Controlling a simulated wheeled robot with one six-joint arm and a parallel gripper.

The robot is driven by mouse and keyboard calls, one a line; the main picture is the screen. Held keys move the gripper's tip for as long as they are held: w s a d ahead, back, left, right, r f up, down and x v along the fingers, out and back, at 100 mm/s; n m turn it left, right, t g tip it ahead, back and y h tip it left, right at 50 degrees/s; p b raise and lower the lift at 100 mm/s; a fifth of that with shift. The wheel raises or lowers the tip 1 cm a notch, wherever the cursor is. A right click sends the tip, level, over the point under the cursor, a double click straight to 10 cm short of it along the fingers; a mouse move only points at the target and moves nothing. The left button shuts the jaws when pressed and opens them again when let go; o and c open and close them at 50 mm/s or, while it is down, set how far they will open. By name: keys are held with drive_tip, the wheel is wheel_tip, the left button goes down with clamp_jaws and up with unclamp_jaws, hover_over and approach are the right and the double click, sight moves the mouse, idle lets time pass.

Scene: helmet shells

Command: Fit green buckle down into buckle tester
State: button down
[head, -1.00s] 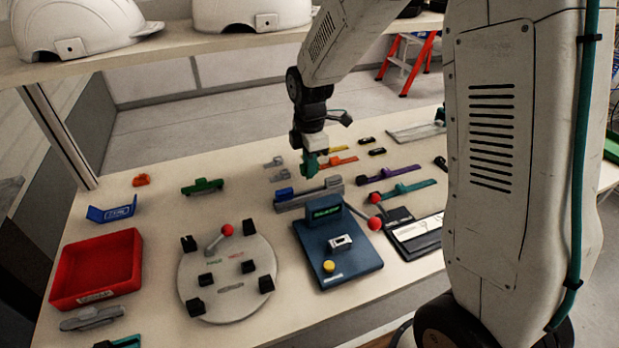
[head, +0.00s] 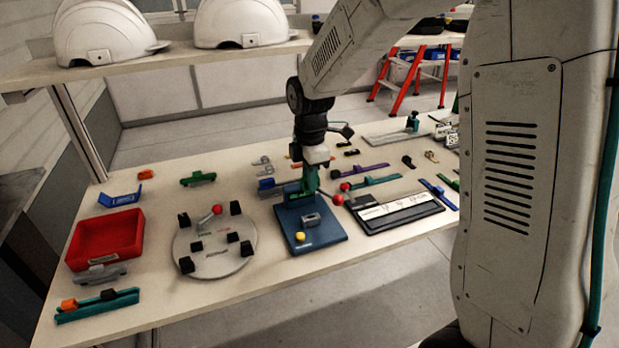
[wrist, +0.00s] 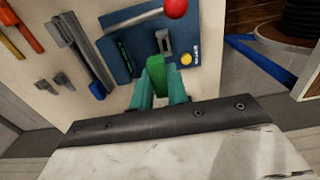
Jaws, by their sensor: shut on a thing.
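The buckle tester (head: 327,237) is a blue box with a small grey socket (head: 311,219), a yellow button (head: 299,236) and a red-balled lever (head: 337,199). My gripper (head: 309,188) hangs over its rear part. In the wrist view my gripper (wrist: 157,84) is shut on the green buckle (wrist: 156,70), which points toward the tester (wrist: 184,40). The socket (wrist: 163,40) shows just past the buckle's tip, apart from it in the picture. The height of the gap is hard to judge. In the head view the buckle blends with my green fingers.
A round grey fixture (head: 215,262) with black posts stands left of the tester, and a red tray (head: 105,237) beyond it. A black-framed white board (head: 395,209) lies to the right. Strips and small parts lie behind. The lever rises close to my gripper.

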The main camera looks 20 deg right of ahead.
drive_tip(key=shift+s+a, duration=0.1)
drive_tip(key=shift+s, duration=0.35)
drive_tip(key=shift+f, duration=2.9)
drive_tip(key=shift+f, duration=1.55)
drive_tip(key=c, duration=1.3)
unclamp_jaws()
